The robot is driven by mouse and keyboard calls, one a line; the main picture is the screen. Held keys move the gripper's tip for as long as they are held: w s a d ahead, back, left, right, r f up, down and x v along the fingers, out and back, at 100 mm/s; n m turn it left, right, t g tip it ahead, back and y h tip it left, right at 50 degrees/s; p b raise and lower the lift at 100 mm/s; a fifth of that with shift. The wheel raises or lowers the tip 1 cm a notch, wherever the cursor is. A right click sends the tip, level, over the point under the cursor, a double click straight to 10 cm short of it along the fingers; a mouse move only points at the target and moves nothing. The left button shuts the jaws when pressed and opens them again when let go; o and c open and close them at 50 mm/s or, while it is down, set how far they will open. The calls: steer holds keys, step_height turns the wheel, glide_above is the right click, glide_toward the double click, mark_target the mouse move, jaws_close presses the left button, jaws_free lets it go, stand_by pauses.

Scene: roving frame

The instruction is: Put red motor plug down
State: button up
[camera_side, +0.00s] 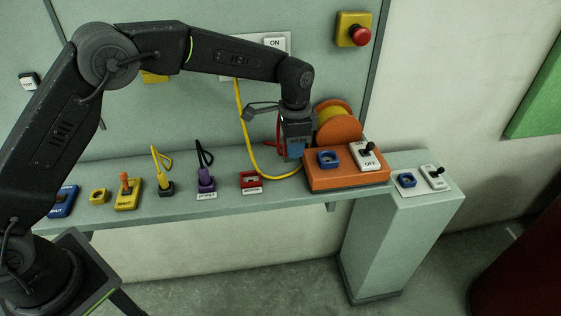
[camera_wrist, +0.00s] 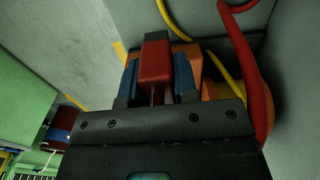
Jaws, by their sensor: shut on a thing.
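My gripper (camera_side: 294,152) is at the left end of the orange box, and its blue fingers point down. In the wrist view my gripper (camera_wrist: 157,78) is shut on the red motor plug (camera_wrist: 156,58), with a blue finger on each side. A red cable (camera_wrist: 243,65) loops at the right of that view; a bit of it shows beside the gripper in the side view (camera_side: 278,128). The plug itself is mostly hidden there. A red socket (camera_side: 251,181) with a white label sits on the shelf, left of the gripper. I cannot tell whether the plug touches anything.
The orange box (camera_side: 347,179) carries a blue socket (camera_side: 328,158), an off switch (camera_side: 366,157) and a yellow reel (camera_side: 334,112). A yellow cable (camera_side: 246,135) hangs beside the gripper. Purple (camera_side: 206,179) and yellow (camera_side: 163,179) plugs stand on the shelf (camera_side: 225,206) at left.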

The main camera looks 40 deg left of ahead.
steer(key=shift+f, duration=3.2)
steer(key=shift+f, duration=0.15)
steer(key=o, duration=1)
steer(key=shift+c, duration=0.2)
step_height(320, 180, up, 12)
steer(key=shift+r, duration=0.15)
steer(key=shift+r, duration=0.1)
